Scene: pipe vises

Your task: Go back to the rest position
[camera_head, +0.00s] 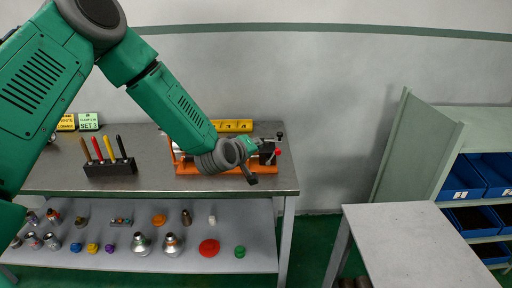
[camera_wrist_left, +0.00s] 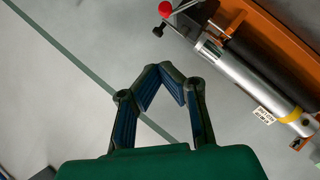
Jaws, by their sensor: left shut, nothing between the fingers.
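My left arm crosses the head view from the upper left, and my left gripper (camera_head: 251,179) is in front of the orange pipe vise (camera_head: 187,168) on the workbench (camera_head: 235,182). The left wrist view shows the gripper's two fingers (camera_wrist_left: 162,68) meeting at their tips, with nothing held. In that view the vise (camera_wrist_left: 284,30) is at the upper right, apart from the fingers. A silver pipe (camera_wrist_left: 240,78) with a yellow band lies along it, and a red-knobbed handle (camera_wrist_left: 165,9) is at its end. My arm hides part of the vise in the head view. My right gripper is not in view.
A black holder (camera_head: 110,168) with several upright tools stands on the bench. The shelf (camera_head: 125,262) below carries several fittings and caps. At the right are a bare grey table (camera_head: 425,240) and a rack with blue bins (camera_head: 462,180). Open floor lies between bench and table.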

